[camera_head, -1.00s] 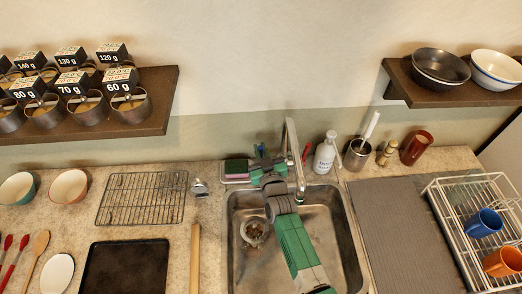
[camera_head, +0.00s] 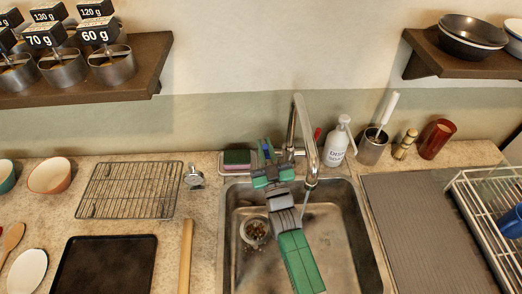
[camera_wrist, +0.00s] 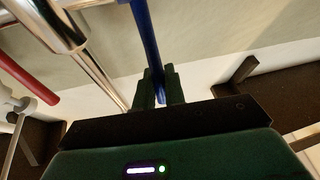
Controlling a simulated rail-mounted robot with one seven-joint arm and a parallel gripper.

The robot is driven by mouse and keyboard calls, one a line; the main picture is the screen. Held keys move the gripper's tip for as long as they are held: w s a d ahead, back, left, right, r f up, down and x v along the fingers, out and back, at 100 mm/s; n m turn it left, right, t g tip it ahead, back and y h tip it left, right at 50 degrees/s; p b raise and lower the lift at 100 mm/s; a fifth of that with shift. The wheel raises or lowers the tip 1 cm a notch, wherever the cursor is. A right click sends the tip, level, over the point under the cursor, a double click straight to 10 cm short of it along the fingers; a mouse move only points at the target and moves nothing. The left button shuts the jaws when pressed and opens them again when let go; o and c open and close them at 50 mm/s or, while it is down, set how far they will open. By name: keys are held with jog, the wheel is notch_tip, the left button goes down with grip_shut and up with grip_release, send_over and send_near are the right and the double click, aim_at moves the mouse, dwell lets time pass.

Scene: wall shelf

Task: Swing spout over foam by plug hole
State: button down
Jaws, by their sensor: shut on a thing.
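The steel spout (camera_head: 306,135) rises behind the sink and its tip hangs over the back right part of the basin. A thin pale streak, like water, shows below the tip. The plug hole (camera_head: 255,232) is at the basin's left, with brown bits in it and a pale rim; I cannot tell foam from rim. The spout tip is right of and behind it. My gripper (camera_head: 266,158) is at the back of the sink, left of the spout, shut on an upright blue tap lever (camera_wrist: 147,45). The spout (camera_wrist: 52,22) also shows in the wrist view.
A red lever (camera_head: 317,134) and a soap bottle (camera_head: 336,146) stand right of the spout. A sponge (camera_head: 237,157) lies left of my gripper. My arm crosses the sink (camera_head: 340,235) beside the plug hole. A wire rack (camera_head: 128,190) lies left.

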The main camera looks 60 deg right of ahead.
jog(key=c, duration=1.5)
grip_release()
jog(key=shift+c, duration=0.2)
jog(key=s+a+f+p, duration=0.2)
jog(key=s+a+p, duration=0.3)
jog(key=s+a, duration=0.6)
jog(key=shift+s+a+p, duration=0.15)
jog(key=shift+a+p, duration=0.25)
jog(key=shift+a, duration=0.25)
jog(key=shift+c, duration=0.4)
